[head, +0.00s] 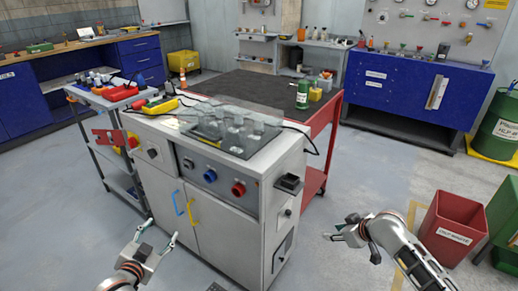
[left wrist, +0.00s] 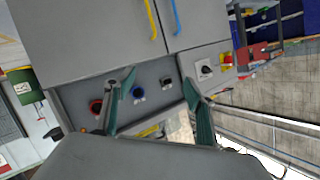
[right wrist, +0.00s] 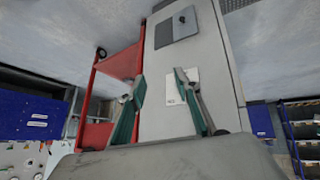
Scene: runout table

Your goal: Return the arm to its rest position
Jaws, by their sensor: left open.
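My left gripper (head: 158,238) is low in front of the grey machine cabinet (head: 222,233) in the head view, its fingers spread and empty. In the left wrist view my left gripper (left wrist: 160,98) shows two separated fingers with the cabinet's control panel beyond them. My right gripper (head: 338,233) is to the right of the cabinet in the head view, over open floor. In the right wrist view my right gripper (right wrist: 160,88) has its two fingers apart with nothing between them, and the cabinet's side lies beyond.
The cabinet top holds glassware (head: 228,124) under a clear cover. A red bin (head: 452,226) stands close to my right arm. A tool cart (head: 108,105) is left of the cabinet, a red-framed table (head: 330,112) behind it.

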